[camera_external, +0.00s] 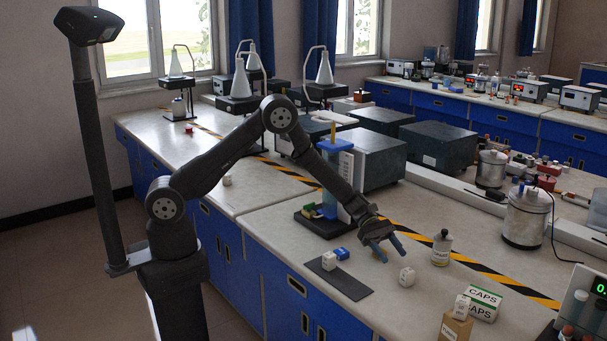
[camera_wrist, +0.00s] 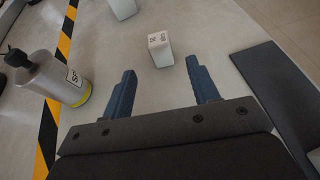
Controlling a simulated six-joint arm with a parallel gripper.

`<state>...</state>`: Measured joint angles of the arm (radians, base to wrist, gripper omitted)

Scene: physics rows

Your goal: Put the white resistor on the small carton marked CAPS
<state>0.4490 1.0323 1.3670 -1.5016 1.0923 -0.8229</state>
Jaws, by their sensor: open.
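The small carton marked CAPS (camera_external: 484,303), white with green edges, stands at the front right of the bench in the external view. A white block with dark marks (camera_external: 407,276), which may be the white resistor, stands alone on the bench left of the carton. A like white block shows in the wrist view (camera_wrist: 160,49), beyond my fingertips and between their lines. My gripper (camera_external: 385,247) is open and empty above the bench, behind that block; its blue fingers also show in the wrist view (camera_wrist: 166,84). The block's marking is too small to read.
A dark mat (camera_external: 345,283) bears a white block (camera_external: 329,261) and a blue block (camera_external: 342,254). A spray bottle (camera_external: 442,249) stands right of my gripper. A brown box (camera_external: 455,328) with a white block (camera_external: 461,307) on top stands by the carton.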

